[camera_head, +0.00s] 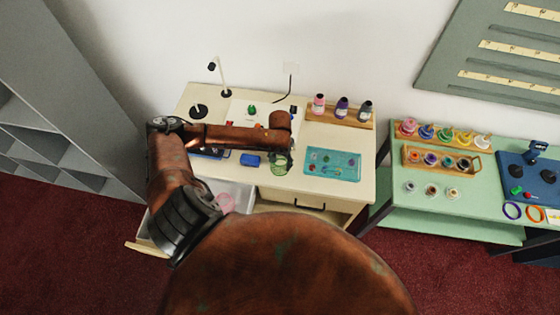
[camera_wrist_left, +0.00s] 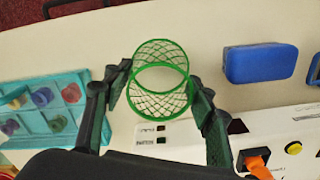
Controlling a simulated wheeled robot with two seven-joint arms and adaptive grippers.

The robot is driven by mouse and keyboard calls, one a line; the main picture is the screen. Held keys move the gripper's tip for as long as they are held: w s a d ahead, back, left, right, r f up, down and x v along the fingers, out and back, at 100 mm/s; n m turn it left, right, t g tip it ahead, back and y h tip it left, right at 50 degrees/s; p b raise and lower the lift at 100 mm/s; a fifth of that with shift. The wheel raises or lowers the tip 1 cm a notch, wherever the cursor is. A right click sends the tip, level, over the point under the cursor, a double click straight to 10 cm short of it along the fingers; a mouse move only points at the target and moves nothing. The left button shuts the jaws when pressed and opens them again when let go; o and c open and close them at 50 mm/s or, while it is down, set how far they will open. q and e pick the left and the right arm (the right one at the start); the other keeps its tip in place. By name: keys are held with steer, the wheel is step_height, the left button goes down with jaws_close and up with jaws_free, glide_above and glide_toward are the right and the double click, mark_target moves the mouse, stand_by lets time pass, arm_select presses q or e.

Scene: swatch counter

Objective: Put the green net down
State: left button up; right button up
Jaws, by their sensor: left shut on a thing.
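The green net (camera_wrist_left: 160,101), an open mesh cylinder with two green rims, sits between the two dark fingers of my left gripper (camera_wrist_left: 160,77) in the wrist view. The fingers are shut on its sides. In the head view the green net (camera_head: 280,165) shows below the end of my left arm, over the front part of the cream counter (camera_head: 240,170). Its gap to the counter top cannot be told. My right gripper is not in view.
A blue block (camera_head: 250,160) lies left of the net, and a teal tray (camera_head: 333,164) with small coloured pieces lies right. A wooden rack of bottles (camera_head: 340,116) stands behind. An open drawer (camera_head: 240,197) juts out at the front left, with a pink ring-like thing inside.

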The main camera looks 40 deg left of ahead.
arm_select(q)
steer(key=shift+f, duration=0.1)
steer(key=o, duration=0.7)
steer(key=shift+o, duration=0.2)
step_height(320, 180, up, 12)
steer(key=shift+b, duration=0.3)
stand_by(0.3)
